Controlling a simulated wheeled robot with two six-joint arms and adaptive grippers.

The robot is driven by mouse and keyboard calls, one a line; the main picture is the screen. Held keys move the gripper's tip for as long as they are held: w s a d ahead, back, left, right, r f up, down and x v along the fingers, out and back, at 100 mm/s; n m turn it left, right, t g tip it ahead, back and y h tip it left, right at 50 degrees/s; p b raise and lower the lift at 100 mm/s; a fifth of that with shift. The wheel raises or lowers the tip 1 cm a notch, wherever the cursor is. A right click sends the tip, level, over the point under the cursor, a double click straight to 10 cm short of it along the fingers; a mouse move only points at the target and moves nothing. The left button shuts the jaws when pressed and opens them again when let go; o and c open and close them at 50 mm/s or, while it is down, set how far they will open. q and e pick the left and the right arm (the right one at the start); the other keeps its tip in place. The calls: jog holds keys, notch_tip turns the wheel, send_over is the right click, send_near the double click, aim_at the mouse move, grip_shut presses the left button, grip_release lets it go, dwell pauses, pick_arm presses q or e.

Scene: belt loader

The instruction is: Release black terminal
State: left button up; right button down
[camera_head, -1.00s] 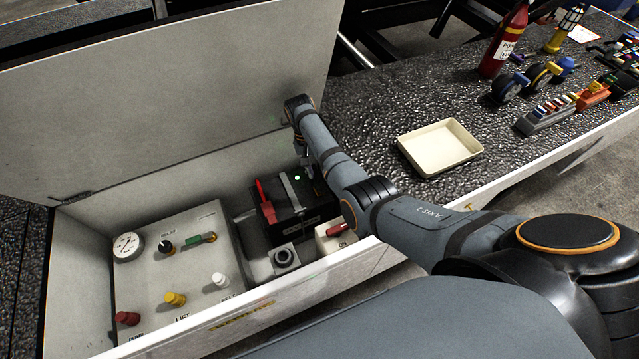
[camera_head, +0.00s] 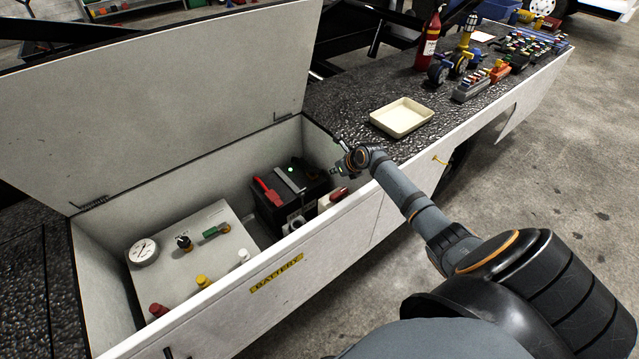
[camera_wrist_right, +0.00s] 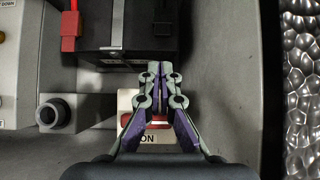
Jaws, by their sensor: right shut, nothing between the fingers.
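The black battery (camera_head: 286,214) sits inside the open battery box (camera_head: 345,212). A red clamp (camera_head: 268,193) is at its left end, and a grey strap (camera_head: 290,180) crosses its top. In the wrist view, a small black part, seemingly the black terminal (camera_wrist_right: 163,22), is at the battery's right end; whether it is loose or fastened I cannot tell. My right gripper (camera_head: 342,158) is above the box's right end, also in the wrist view (camera_wrist_right: 160,70). Its fingers are shut and empty, with tips apart from the terminal. My left gripper is not in view.
A red switch (camera_head: 339,193) on a white block marked ON is beside the battery. A grey control panel (camera_head: 190,255) with knobs and a gauge fills the box's left part. The raised lid (camera_head: 180,90) stands behind. A cream tray (camera_head: 402,117) lies on the deck.

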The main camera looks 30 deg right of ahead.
aim_at(314, 171)
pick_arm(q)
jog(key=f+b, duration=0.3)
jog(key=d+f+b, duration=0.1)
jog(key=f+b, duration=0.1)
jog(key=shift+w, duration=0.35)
pick_arm(e)
jog(key=x, duration=1)
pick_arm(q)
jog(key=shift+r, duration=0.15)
pick_arm(e)
jog(key=shift+d, duration=0.1)
